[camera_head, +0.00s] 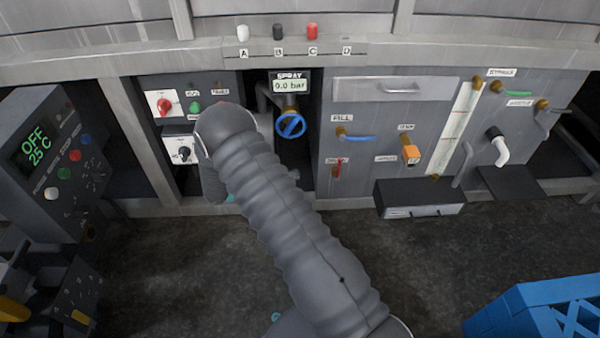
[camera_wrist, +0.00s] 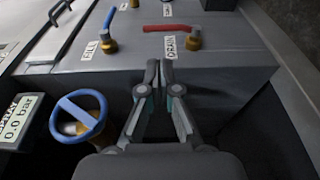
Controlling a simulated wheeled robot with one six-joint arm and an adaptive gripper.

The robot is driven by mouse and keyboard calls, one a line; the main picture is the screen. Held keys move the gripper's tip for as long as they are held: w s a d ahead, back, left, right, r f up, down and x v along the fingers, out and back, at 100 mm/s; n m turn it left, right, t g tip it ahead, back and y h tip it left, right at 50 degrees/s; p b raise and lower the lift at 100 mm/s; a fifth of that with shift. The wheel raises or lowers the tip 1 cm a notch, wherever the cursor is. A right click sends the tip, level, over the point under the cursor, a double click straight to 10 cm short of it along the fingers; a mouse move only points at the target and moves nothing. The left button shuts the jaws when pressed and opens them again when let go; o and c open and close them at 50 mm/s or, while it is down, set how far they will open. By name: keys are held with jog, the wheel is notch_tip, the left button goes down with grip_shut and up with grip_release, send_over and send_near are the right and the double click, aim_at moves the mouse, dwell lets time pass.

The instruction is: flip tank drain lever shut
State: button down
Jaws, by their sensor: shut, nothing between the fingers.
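The red drain lever (camera_head: 338,165) sits low on the left part of the grey tank panel. Its handle points up from a brass valve in the head view. In the wrist view the red lever (camera_wrist: 170,28) runs sideways left from its brass fitting, beside a small label reading DRAIN (camera_wrist: 170,46). My gripper (camera_wrist: 160,70) is shut and empty, its fingertips just short of the drain label and apart from the lever. In the head view my own arm hides the gripper.
The blue fill lever (camera_head: 358,137) is above the drain lever. A blue spray handwheel (camera_head: 290,125) is left of the panel, close beside my gripper in the wrist view. An orange-handled valve (camera_head: 410,153) and a dark drawer box (camera_head: 420,198) stand to the right.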

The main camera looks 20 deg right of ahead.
aim_at(339, 169)
jog(key=d, duration=1.2)
jog(key=shift+s+p, duration=0.3)
jog(key=shift+s, duration=0.05)
jog(key=shift+d, duration=0.15)
jog(key=shift+r, duration=0.15)
